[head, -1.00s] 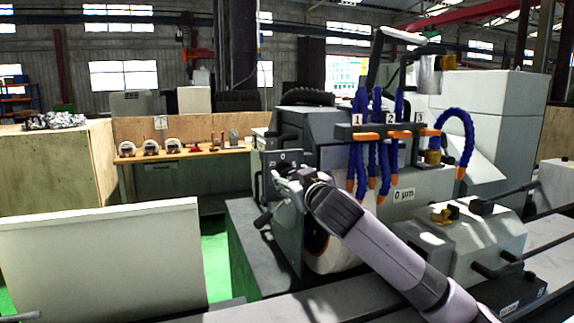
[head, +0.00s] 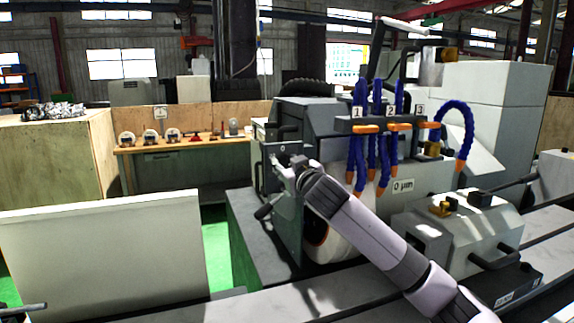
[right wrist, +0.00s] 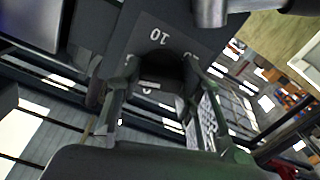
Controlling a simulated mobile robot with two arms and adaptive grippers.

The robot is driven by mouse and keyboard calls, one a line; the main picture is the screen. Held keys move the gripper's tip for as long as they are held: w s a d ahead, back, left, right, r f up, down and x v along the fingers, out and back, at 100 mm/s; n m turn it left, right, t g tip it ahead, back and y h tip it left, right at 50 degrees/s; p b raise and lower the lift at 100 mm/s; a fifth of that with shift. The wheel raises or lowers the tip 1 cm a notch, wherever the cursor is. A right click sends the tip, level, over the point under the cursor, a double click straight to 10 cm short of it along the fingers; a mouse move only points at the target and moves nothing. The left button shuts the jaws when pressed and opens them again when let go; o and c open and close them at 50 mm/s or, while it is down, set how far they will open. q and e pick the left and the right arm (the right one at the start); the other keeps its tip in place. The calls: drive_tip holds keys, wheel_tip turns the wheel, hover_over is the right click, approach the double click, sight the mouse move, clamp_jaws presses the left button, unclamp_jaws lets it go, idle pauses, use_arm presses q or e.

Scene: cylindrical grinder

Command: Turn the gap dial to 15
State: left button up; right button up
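The gap dial's dark knob (right wrist: 158,72) shows in the right wrist view on a grey plate with white numbers, including a 10 that reads upside down. My right gripper (right wrist: 160,68) has its two fingertips on either side of the knob, close to it. Whether they press on it cannot be told. In the head view my right gripper (head: 284,164) is in front of the dial's plate (head: 270,148) on the grinder and covers most of it, so the setting cannot be read. A display on the grinder reads 0 µm (head: 403,185). My left gripper is not in view.
Blue coolant hoses (head: 359,135) with orange tips hang right of the dial, above my right arm. The grinding wheel (head: 335,240) is below my forearm. A pale panel (head: 105,255) stands at left. A wooden bench (head: 185,150) with gauges is behind.

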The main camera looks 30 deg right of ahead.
drive_tip(key=c, duration=0.6)
